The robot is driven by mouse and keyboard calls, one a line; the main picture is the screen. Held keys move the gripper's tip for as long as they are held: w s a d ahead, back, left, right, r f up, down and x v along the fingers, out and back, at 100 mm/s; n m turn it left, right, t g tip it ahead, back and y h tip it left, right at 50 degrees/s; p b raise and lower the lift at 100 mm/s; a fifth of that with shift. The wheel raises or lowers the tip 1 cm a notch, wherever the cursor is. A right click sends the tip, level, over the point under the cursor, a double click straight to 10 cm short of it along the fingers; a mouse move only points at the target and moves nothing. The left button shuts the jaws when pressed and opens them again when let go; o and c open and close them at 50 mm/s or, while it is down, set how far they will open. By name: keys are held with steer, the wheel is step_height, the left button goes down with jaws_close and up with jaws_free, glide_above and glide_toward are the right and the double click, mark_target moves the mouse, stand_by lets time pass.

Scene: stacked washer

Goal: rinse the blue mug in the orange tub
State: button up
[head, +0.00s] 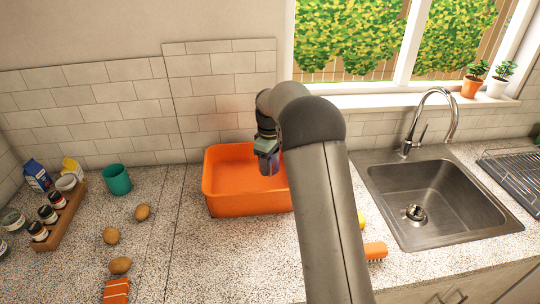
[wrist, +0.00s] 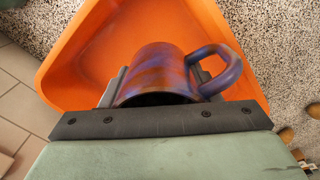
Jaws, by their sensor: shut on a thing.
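The orange tub (head: 235,203) stands on the speckled counter against the tiled wall, left of the sink. My gripper (head: 268,165) is over the tub in the head view. In the wrist view my gripper (wrist: 160,105) is shut on the blue mug (wrist: 155,72), which shows purple-brown patches and has its handle to the right. The mug is above or inside the tub (wrist: 75,60); I cannot tell how deep. In the head view my arm hides the tub's right part, and the mug is hardly distinguishable from the gripper.
An orange brush (head: 375,251) lies beside my arm.

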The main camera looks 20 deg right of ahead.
steer(key=shift+f+b, duration=2.75)
steer(key=shift+f, duration=1.95)
steer(key=shift+r, duration=0.1)
steer(key=shift+r+p, duration=3.15)
steer(key=shift+r, duration=2.9)
